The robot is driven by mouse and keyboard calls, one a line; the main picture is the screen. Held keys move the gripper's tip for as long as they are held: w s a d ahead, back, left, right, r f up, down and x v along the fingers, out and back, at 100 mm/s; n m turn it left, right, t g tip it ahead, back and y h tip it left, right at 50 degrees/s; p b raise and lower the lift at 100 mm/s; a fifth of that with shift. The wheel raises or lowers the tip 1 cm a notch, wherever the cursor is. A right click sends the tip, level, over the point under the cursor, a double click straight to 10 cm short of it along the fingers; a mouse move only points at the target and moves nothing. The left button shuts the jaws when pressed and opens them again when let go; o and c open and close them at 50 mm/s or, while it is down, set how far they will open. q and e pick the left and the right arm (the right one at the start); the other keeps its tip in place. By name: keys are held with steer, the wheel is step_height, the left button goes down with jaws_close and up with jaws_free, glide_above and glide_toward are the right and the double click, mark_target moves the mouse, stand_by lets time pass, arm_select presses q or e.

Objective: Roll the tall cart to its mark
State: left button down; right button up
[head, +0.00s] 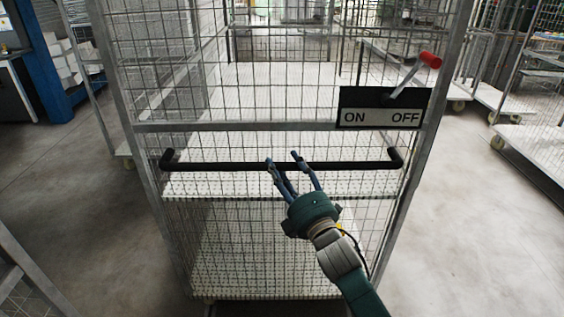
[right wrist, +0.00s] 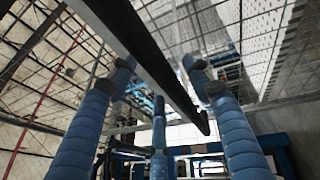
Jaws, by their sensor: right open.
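The tall cart (head: 250,126) stands straight ahead in the head view, a grey metal frame with wire mesh sides and white shelves. A black horizontal handle bar (head: 225,166) runs across its near side; the bar (right wrist: 150,60) also crosses the right wrist view diagonally. My right gripper (head: 284,162) is open at the middle of the bar, with its blue fingers around or just in front of it. In the right wrist view the fingers (right wrist: 158,80) are spread on both sides of the bar and are not closed on it. My left gripper is not in view. No floor mark shows.
An ON/OFF plate (head: 380,117) with a red-tipped lever (head: 430,60) sits on the cart's upper right. Other mesh carts (head: 535,135) stand at the right. A blue post (head: 48,70) is at the left. Bare floor (head: 455,230) lies on both sides.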

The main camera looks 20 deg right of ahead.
steer(key=shift+x, duration=0.85)
jaws_close()
